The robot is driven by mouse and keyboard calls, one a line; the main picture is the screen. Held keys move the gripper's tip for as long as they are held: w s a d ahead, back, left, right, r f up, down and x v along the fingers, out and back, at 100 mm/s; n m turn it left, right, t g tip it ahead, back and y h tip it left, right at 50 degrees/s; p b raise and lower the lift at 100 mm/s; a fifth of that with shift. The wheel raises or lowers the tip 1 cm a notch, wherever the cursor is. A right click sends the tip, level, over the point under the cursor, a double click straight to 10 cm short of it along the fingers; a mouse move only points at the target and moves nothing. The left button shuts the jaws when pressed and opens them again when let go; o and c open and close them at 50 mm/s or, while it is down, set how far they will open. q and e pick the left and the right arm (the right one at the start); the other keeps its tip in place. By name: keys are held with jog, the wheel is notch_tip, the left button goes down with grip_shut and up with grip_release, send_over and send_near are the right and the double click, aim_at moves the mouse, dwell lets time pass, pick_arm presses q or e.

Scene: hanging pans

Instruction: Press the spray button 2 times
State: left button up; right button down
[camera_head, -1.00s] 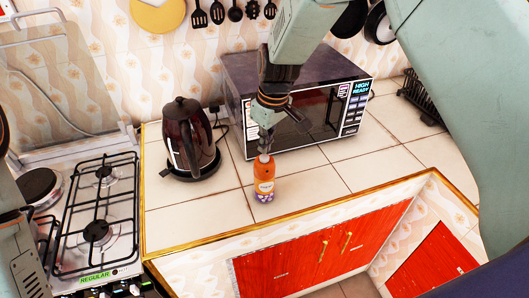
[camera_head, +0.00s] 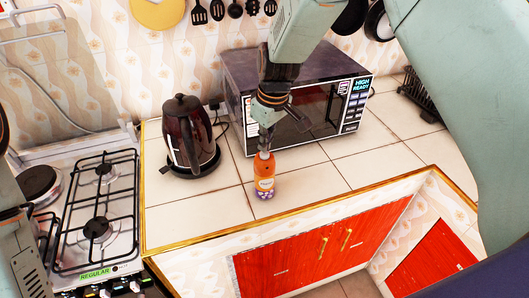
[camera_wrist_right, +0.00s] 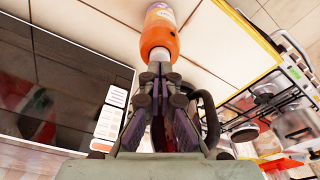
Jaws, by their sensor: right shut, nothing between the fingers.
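An orange spray bottle (camera_head: 264,180) with a pale label and purple spots near its base stands upright on the tiled counter, in front of the microwave. My right gripper (camera_head: 265,147) points down directly over its top. In the right wrist view, the shut fingertips (camera_wrist_right: 160,69) are at the white spray button (camera_wrist_right: 159,54) above the orange bottle body (camera_wrist_right: 159,32). They look in contact with it or very close; I cannot tell whether the button is pushed down. Nothing is held between the fingers.
A dark kettle (camera_head: 190,135) stands left of the bottle. A microwave (camera_head: 315,108) stands behind it, close to my right gripper. A gas stove (camera_head: 98,215) is at the left. Counter tiles beside the bottle are clear; its gold front edge (camera_head: 200,238) is near.

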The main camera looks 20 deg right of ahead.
jog(key=shift+f+b, duration=0.3)
jog(key=shift+f, duration=0.5)
jog(key=shift+r, duration=0.15)
jog(key=shift+r+p, duration=0.9)
jog(key=shift+p, duration=0.05)
jog(key=shift+f, duration=0.1)
dwell(0.3)
notch_tip(320, 180, up, 5)
jog(key=p, duration=0.4)
dwell(0.5)
